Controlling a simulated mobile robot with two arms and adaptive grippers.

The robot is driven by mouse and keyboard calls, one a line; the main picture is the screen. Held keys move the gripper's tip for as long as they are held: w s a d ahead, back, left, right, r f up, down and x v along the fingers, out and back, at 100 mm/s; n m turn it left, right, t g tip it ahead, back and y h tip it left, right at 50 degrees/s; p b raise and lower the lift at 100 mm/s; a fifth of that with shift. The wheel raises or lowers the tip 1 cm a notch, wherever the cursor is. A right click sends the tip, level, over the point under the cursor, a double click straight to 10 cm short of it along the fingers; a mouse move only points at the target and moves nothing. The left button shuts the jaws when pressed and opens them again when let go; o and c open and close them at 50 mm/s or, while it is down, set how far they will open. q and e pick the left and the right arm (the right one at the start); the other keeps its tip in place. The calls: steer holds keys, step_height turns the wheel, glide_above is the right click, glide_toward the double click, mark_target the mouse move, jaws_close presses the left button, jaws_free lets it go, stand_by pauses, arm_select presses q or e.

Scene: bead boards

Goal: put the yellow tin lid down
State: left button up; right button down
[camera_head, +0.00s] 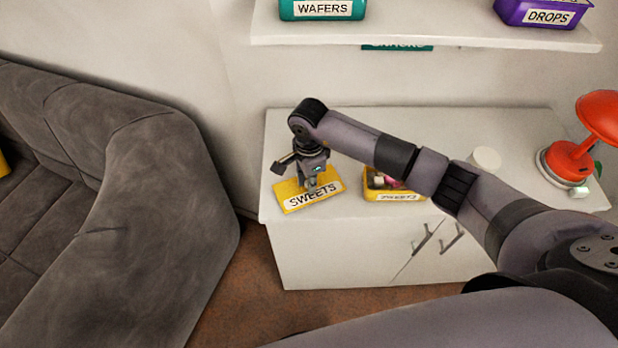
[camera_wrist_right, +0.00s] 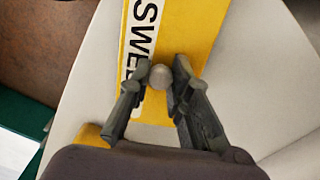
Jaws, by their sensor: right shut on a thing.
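The yellow tin lid (camera_head: 296,202) is marked SWEETS and lies flat over the left end of the white cabinet top (camera_head: 350,125). I cannot tell whether it touches the top. My right gripper (camera_head: 312,188) points down at the lid's middle. In the right wrist view the lid (camera_wrist_right: 183,40) has a grey round knob (camera_wrist_right: 160,77), and the fingers (camera_wrist_right: 160,88) are shut on it. The open yellow tin (camera_head: 382,195) stands just right of the lid with small things inside, partly hidden by my arm. My left gripper is not in view.
A red lamp (camera_head: 570,155) and a white round thing (camera_head: 485,158) stand on the cabinet's right part. A shelf (camera_head: 430,28) above holds a teal WAFERS tin (camera_head: 322,10) and a purple DROPS tin (camera_head: 542,14). A grey sofa (camera_head: 150,190) is left.

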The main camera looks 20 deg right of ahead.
steer(key=shift+f, duration=0.1)
steer(key=c, duration=1.5)
jaws_free()
steer(key=shift+o, duration=0.2)
steer(key=shift+r, duration=0.3)
step_height(320, 180, up, 12)
steer(key=b, duration=0.4)
steer(key=shift+f, duration=0.15)
